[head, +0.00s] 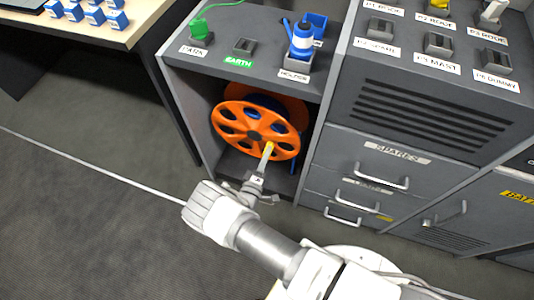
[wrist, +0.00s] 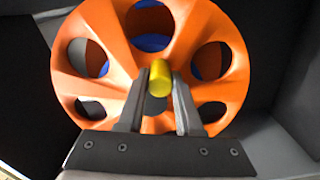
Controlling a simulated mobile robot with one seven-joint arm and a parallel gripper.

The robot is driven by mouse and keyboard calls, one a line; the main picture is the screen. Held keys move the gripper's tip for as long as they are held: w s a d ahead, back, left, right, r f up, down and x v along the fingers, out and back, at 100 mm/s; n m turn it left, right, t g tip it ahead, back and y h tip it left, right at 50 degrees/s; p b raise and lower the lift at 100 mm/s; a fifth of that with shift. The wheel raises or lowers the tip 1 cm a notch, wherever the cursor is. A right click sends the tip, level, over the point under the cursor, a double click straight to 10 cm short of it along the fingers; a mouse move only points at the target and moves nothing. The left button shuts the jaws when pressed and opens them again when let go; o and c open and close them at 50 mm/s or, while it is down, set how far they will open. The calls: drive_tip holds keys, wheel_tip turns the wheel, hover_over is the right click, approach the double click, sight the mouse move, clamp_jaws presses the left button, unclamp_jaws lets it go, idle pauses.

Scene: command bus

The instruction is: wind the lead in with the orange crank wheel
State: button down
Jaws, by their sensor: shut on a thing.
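The orange crank wheel (head: 254,128) stands in the open bay of the grey console, with round holes through its face. It fills much of the wrist view (wrist: 205,50), with blue showing through some holes behind it. A yellow crank knob (wrist: 159,78) sticks out from the wheel towards me. My gripper (wrist: 160,85) is shut on the knob, one finger on each side. In the head view my gripper (head: 268,152) reaches the wheel's lower right part. The lead itself is hard to make out; some blue shows behind the wheel's rim.
Drawers with handles (head: 382,176) are to the right. A thin pale line (head: 90,165) crosses the open floor at left.

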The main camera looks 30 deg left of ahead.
drive_tip(key=shift+a+f+m, duration=0.25)
drive_tip(key=shift+a+m, duration=0.05)
drive_tip(key=shift+m, duration=0.3)
drive_tip(key=c, duration=0.6)
unclamp_jaws()
drive_tip(key=shift+s+d+f, duration=0.1)
drive_tip(key=shift+s, duration=0.05)
